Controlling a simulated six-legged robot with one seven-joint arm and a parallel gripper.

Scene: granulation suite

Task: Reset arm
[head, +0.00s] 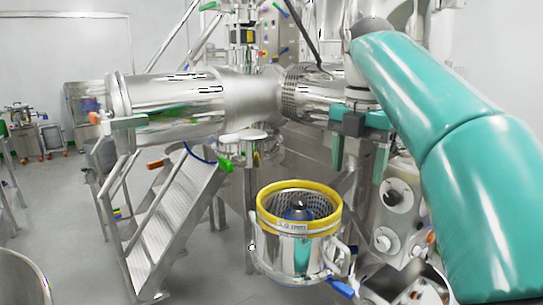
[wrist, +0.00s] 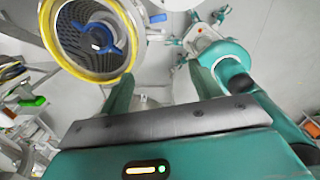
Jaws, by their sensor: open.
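My gripper (head: 361,160) hangs from my teal arm at the right of the head view. Its two teal fingers point down and stand apart, with nothing between them. In the wrist view, my gripper (wrist: 160,85) also shows two spread fingers with an empty gap. A steel vessel with a yellow rim (head: 299,201) is below and left of the gripper in the head view, apart from it. In the wrist view, the yellow rim (wrist: 112,78) is at the upper left, beyond the left finger. A blue and black part (head: 300,212) sits inside the vessel.
A large horizontal steel cylinder (head: 180,107) runs behind the gripper. Steel steps (head: 170,225) stand at the left. A steel panel with round black-centred fittings (head: 397,196) is right of the vessel. Open grey floor (head: 60,210) lies at the far left.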

